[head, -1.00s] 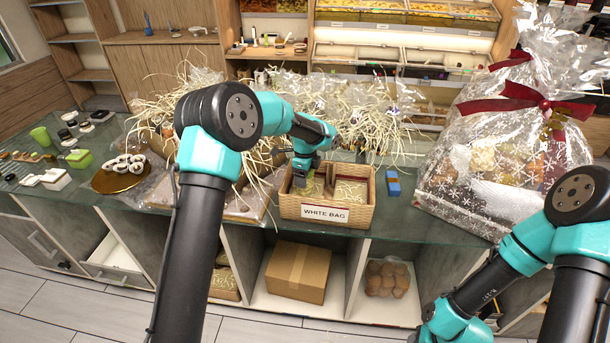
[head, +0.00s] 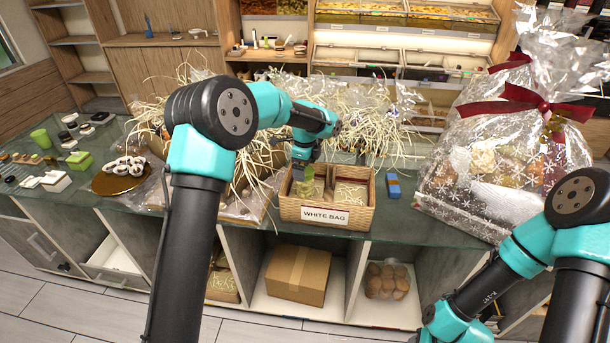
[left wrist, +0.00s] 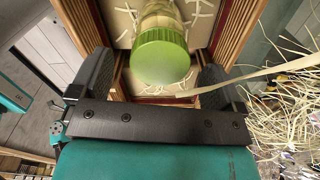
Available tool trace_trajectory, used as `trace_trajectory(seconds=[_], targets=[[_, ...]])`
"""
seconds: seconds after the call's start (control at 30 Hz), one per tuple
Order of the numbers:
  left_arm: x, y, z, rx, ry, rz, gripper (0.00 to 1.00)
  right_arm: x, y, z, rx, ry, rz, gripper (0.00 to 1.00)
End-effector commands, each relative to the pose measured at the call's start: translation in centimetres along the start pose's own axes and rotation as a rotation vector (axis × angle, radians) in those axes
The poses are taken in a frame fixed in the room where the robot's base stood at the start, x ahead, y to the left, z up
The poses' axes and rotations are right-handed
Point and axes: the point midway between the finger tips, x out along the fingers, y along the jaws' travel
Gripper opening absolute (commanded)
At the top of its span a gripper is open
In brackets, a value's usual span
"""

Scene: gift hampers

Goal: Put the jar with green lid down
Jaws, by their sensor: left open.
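The jar with green lid (left wrist: 161,56) is inside the wicker basket, seen from above in the left wrist view, with its lid toward the camera. In the head view the jar (head: 306,188) shows in the left compartment of the basket (head: 327,214), which is labelled WHITE BAG. My left gripper (left wrist: 158,75) is open, with its dark fingers apart on either side of the lid and a gap showing at each side. In the head view the left gripper (head: 302,167) is just above the jar. My right gripper's fingers are not in view; only the right arm shows.
The basket's right compartment holds pale shredded filling. A blue block (head: 393,186) lies right of the basket. A large wrapped hamper (head: 500,165) stands at the right. Loose straw spreads behind the basket. A gold plate (head: 121,180) with small items is at the left.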

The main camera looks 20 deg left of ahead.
Motion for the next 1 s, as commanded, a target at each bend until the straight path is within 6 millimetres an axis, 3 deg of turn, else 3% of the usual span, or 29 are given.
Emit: trace_trajectory(seconds=[0.2, 0.4, 1.0], targets=[[-4.4, -0.1, 0.0, -0.001, 0.001, -0.004, 0.94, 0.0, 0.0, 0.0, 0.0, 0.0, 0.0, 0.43], [-6.8, -0.1, 0.0, 0.0, 0.0, -0.002, 0.94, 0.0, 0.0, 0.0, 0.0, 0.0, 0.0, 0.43], [-7.5, 0.0, 0.0, 0.0, 0.0, 0.0, 0.94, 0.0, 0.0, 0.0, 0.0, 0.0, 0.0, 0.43]])
